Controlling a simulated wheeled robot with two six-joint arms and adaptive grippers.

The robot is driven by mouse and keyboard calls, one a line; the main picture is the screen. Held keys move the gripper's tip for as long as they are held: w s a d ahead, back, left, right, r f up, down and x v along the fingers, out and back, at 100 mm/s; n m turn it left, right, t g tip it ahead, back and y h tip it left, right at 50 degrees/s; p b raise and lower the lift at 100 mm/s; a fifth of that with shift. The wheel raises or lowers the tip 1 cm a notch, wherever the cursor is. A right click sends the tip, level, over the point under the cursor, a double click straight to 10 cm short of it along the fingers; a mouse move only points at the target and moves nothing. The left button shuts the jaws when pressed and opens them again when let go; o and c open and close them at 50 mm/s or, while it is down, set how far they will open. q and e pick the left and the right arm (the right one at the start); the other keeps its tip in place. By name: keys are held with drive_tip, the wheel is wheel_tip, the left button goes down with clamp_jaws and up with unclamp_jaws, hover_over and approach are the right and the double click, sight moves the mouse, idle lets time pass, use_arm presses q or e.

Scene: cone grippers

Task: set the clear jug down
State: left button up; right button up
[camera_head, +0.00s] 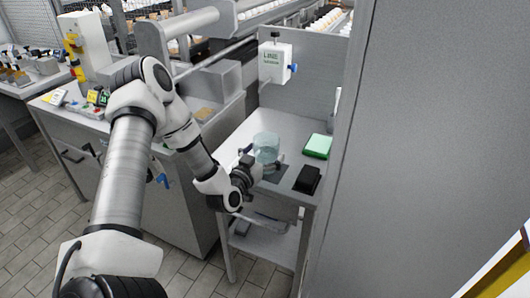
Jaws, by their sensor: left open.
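The clear jug (266,147) is a see-through, slightly bluish vessel. It stands upright at the near part of a grey table (242,137), on or just above a dark flat patch. My left gripper (257,166) is at the jug's near left side, with its fingers open around or beside the lower part of the jug. The fingertips are small and partly hidden, so I cannot tell whether they touch it. My right gripper is not in view.
A green box (317,146) and a black object (307,180) lie right of the jug. A tall grey panel (430,130) closes off the right side. A white labelled box (274,62) hangs on the back wall. The back of the table is clear.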

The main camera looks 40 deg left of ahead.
sight(272, 133)
use_arm(q)
drive_tip(key=v, duration=0.2)
drive_tip(key=p+v, duration=0.1)
drive_tip(key=v, duration=0.4)
drive_tip(key=shift+s+a+p, duration=0.15)
drive_tip(key=shift+a+p, duration=0.15)
drive_tip(key=r, duration=0.2)
drive_tip(key=d+r+p, duration=0.1)
drive_tip(key=shift+d+r, duration=0.1)
drive_tip(key=shift+r, duration=0.3)
drive_tip(key=shift+w+f, duration=0.15)
drive_tip(key=shift+w, duration=0.1)
drive_tip(key=x, duration=0.7)
drive_tip(key=shift+a+b, duration=0.35)
drive_tip(key=c, duration=1.7)
drive_tip(key=shift+c, duration=0.2)
drive_tip(key=shift+w+r, duration=0.1)
drive_tip(key=shift+r, duration=0.2)
